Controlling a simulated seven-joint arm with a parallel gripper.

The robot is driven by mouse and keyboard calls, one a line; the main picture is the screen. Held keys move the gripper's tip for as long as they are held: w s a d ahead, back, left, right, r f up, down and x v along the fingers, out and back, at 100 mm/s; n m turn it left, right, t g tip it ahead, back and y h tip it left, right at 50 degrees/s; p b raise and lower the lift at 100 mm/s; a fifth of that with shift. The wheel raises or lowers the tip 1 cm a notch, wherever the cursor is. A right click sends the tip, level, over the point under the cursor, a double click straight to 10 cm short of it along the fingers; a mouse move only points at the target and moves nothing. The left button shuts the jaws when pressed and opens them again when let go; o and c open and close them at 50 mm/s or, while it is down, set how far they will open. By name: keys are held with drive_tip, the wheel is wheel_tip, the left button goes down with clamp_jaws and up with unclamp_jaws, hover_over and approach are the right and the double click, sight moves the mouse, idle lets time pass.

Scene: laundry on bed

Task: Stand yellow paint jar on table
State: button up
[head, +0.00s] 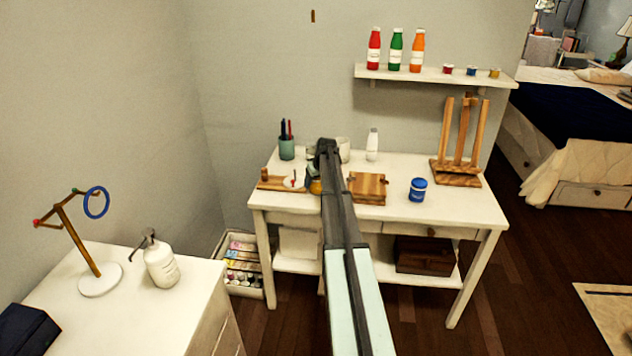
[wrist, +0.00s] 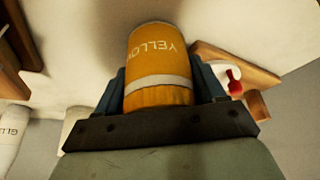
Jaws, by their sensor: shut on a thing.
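The yellow paint jar (wrist: 160,60) fills the middle of the wrist view, its "YELLOW" label facing the camera and its ribbed lid toward my gripper. My gripper (wrist: 160,92) is shut on it, with one finger on each side. In the head view my gripper (head: 318,176) is over the left half of the white table (head: 455,212). Only a sliver of the yellow jar (head: 315,187) shows there, behind my arm. I cannot tell whether its base touches the tabletop.
A wooden box (head: 367,188) is close right of my gripper, and a wooden stand (head: 275,182) is close left. A blue jar (head: 418,189), an easel (head: 459,150), a white bottle (head: 372,144) and a pen cup (head: 286,148) stand around. The table's front right is clear.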

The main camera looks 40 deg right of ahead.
drive_tip(key=o, duration=1.2)
drive_tip(key=shift+f, duration=0.1)
drive_tip(key=shift+o, duration=0.2)
drive_tip(key=v, duration=1.2)
